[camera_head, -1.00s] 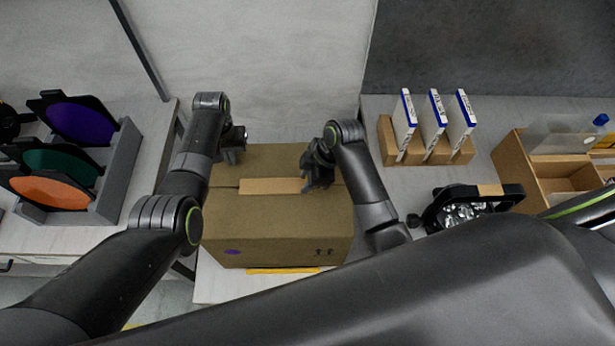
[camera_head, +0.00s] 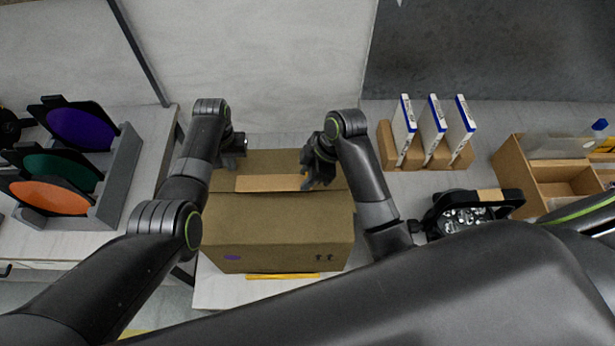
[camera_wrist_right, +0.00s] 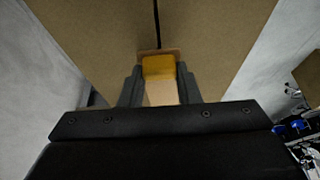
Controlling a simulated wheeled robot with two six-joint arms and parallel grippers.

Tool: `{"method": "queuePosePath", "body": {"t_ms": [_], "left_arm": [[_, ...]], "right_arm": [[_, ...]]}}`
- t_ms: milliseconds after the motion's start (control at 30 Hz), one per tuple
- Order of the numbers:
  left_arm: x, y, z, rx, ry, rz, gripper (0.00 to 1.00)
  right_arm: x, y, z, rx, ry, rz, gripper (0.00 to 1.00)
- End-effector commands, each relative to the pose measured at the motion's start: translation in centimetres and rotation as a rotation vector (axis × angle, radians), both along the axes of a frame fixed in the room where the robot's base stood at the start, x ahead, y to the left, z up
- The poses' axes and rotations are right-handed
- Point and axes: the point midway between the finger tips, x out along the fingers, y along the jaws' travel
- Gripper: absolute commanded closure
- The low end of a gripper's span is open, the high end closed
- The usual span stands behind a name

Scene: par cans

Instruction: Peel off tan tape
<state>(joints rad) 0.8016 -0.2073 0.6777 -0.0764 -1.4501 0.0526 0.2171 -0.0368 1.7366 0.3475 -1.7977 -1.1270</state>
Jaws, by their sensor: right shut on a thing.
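A closed brown cardboard box (camera_head: 275,225) stands on the table in the middle of the head view. A strip of tan tape (camera_head: 262,183) runs left to right along the seam of its top. My right gripper (camera_head: 318,178) is over the tape's right end. In the right wrist view its fingers (camera_wrist_right: 160,85) are shut on the tan tape (camera_wrist_right: 160,93), with a yellow-orange tab (camera_wrist_right: 158,67) between the fingertips and the dark seam beyond. My left gripper (camera_head: 236,145) is by the box's far left corner, apart from the tape; its fingers are too unclear to judge.
At right, a wooden rack (camera_head: 447,155) holds three white-and-blue cartons. A black par can (camera_head: 472,212) lies in front of it, and a wooden organiser (camera_head: 560,180) is farther right. At left, a grey rack (camera_head: 118,180) holds coloured filters. A yellow strip (camera_head: 285,276) lies before the box.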

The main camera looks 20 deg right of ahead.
Motion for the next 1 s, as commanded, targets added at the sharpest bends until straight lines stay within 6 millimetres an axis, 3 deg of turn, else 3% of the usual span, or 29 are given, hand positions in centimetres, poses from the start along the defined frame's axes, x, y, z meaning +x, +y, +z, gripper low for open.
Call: {"method": "queuePosePath", "body": {"t_ms": [400, 800, 1000], "left_arm": [[-0.1, 0.0, -0.1, 0.001, 0.003, 0.000, 1.00], [-0.1, 0.0, -0.1, 0.001, 0.003, 0.000, 1.00], [0.0, 0.0, 1.5, 0.000, -0.001, 0.001, 1.00]], "right_arm": [[0.0, 0.0, 2.4, 0.001, -0.002, 0.001, 0.97], [0.0, 0.0, 2.6, 0.001, -0.002, 0.001, 0.97], [0.0, 0.0, 2.6, 0.000, -0.001, 0.001, 0.97]]}}
